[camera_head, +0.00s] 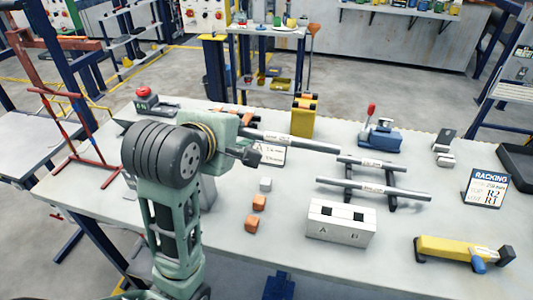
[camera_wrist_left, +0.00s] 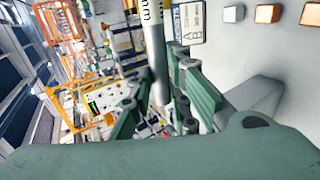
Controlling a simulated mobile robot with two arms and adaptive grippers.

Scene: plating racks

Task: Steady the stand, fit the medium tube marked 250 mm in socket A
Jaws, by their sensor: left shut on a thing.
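My left gripper (camera_head: 246,146) is shut on a grey tube (camera_head: 310,144), held nearly level above the table and pointing right. In the left wrist view the tube (camera_wrist_left: 154,45) runs between the fingers (camera_wrist_left: 157,95), and its label shows only "mm". The stand, a pale block (camera_head: 326,232) with two dark square openings marked A and B, stands upright on the table, right of and nearer than the gripper. No gripper touches it. A shorter tube (camera_head: 367,161) and a longer tube (camera_head: 400,192) lie on a dark rack behind it. My right gripper is out of view.
Orange blocks (camera_head: 259,202) and a pale block (camera_head: 265,184) lie left of the stand. A yellow tool (camera_head: 445,247) lies at front right, near the RACKING sign (camera_head: 485,187). A blue device with a red-knobbed lever (camera_head: 380,138) stands behind the rack. A red frame (camera_head: 75,130) stands left.

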